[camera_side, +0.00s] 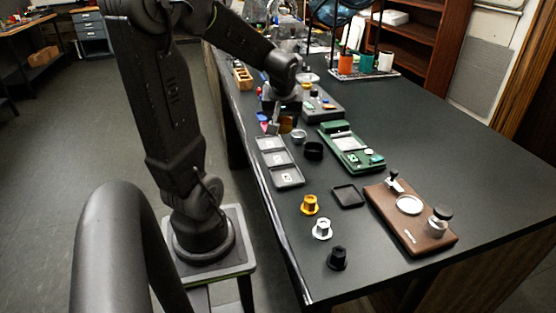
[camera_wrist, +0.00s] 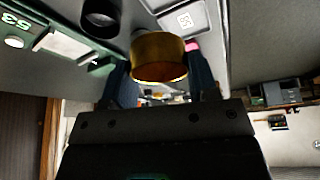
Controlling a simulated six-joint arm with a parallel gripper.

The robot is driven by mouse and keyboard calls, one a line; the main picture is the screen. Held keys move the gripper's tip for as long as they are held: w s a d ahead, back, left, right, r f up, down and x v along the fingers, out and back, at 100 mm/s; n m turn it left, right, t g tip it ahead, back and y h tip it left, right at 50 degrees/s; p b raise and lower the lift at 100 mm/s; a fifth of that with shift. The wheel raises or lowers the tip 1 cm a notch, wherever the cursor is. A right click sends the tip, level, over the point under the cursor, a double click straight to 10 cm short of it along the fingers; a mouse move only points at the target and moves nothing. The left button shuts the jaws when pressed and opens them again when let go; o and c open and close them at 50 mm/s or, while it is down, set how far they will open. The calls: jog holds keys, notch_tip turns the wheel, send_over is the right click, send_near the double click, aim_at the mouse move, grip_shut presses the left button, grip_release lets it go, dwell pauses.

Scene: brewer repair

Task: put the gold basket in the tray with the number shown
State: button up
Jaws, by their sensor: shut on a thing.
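My gripper (camera_side: 273,124) is low over the table just beyond the far end of the grey three-compartment tray (camera_side: 263,151). In the wrist view, the gold basket (camera_wrist: 158,58) sits between the two dark fingers of my gripper (camera_wrist: 160,76), which are shut on it. The basket is a short, shiny gold ring. Part of the grey tray (camera_wrist: 212,32) shows behind it, with a numbered white card in one compartment; the digits are too blurred to be sure of.
A silver basket (camera_side: 299,136) and a black basket (camera_side: 313,151) stand between the tray and the green machine (camera_side: 350,148). Gold, silver and black knob-like parts (camera_side: 310,204) stand nearer. A brown machine (camera_side: 412,222) and a small black square tray (camera_side: 348,196) lie right. The right table area is clear.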

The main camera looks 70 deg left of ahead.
jog(key=shift+s+a+n, duration=0.25)
jog(key=shift+s+n, duration=0.05)
jog(key=shift+s, duration=0.2)
notch_tip(320, 180, down, 3)
jog(key=shift+s+a+f, duration=0.1)
jog(key=shift+s+f, duration=0.05)
jog(key=shift+f, duration=2.2)
jog(key=shift+f, duration=0.25)
jog(key=shift+f, duration=0.35)
jog(key=o, duration=1)
